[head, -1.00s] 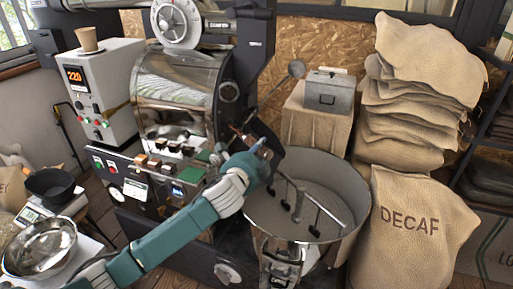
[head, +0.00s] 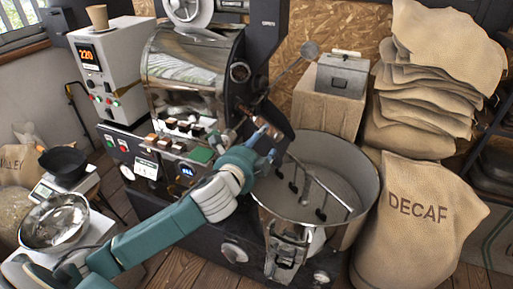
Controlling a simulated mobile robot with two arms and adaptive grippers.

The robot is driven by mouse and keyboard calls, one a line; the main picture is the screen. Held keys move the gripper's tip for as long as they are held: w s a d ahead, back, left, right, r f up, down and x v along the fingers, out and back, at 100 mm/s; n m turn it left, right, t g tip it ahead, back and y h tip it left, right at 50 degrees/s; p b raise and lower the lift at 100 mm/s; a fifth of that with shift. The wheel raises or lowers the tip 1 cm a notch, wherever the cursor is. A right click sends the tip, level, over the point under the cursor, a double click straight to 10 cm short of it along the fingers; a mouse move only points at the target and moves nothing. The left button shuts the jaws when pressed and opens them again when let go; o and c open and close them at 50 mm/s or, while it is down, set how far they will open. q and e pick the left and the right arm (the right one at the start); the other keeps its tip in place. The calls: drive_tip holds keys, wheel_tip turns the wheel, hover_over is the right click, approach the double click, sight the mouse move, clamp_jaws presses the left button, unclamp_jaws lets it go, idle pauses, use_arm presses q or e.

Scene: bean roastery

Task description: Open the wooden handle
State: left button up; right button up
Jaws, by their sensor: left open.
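My left gripper (head: 266,134) is open at the front of the coffee roaster (head: 188,82), beside the dark door at the lower right of its drum. The wooden handle is hard to make out. A small brown piece shows right by the gripper's fingers, partly hidden by them, and I cannot tell whether they touch it. My teal left arm reaches up to it from the lower left. My right gripper is not in view.
The round cooling tray (head: 368,190) stands just right of the gripper, with stirring arms inside. A DECAF sack (head: 415,240) stands right of it. A control box (head: 105,70) is at the left. A steel bowl (head: 52,222) sits at the lower left.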

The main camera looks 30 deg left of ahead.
use_arm(q)
drive_tip(key=shift+v, duration=1.8)
